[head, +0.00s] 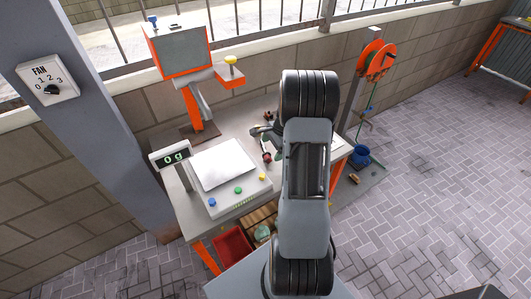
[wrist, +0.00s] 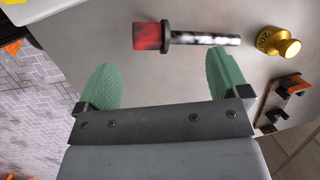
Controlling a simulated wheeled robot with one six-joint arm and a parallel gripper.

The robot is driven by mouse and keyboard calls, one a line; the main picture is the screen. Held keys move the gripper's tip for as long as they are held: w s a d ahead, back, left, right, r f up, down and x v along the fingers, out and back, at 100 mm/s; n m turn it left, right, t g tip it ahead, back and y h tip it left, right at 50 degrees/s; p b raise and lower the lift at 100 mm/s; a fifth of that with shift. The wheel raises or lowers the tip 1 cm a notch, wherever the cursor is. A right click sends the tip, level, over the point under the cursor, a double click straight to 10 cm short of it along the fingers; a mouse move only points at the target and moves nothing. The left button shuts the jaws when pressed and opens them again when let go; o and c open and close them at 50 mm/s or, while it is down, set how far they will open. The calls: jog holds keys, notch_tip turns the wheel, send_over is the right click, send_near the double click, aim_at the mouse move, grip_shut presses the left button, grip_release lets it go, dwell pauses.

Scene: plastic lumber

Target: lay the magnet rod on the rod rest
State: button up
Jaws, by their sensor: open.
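The magnet rod (wrist: 203,38) lies on the grey bench top in the wrist view, with a worn red grip at its left end, a black collar and a shiny bar to the right. In the head view only a small red part (head: 266,157), apparently its grip, shows beside my arm. My gripper (wrist: 164,70) is open and empty, its two green pads apart. The rod is just beyond the fingertips, not between them. A small bracket with orange and black ends (wrist: 286,98), apparently the rod rest, is at the right.
A brass weight (wrist: 277,45) marked 200 stands close to the rod's right end. A scale (head: 224,167) reading 0 g takes up the bench's left front. An orange-framed machine (head: 183,60) stands behind it. A hose reel (head: 375,60) is at the right.

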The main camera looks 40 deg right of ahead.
aim_at(269, 155)
jog(key=shift+x, duration=1.75)
jog(key=c, duration=1.5)
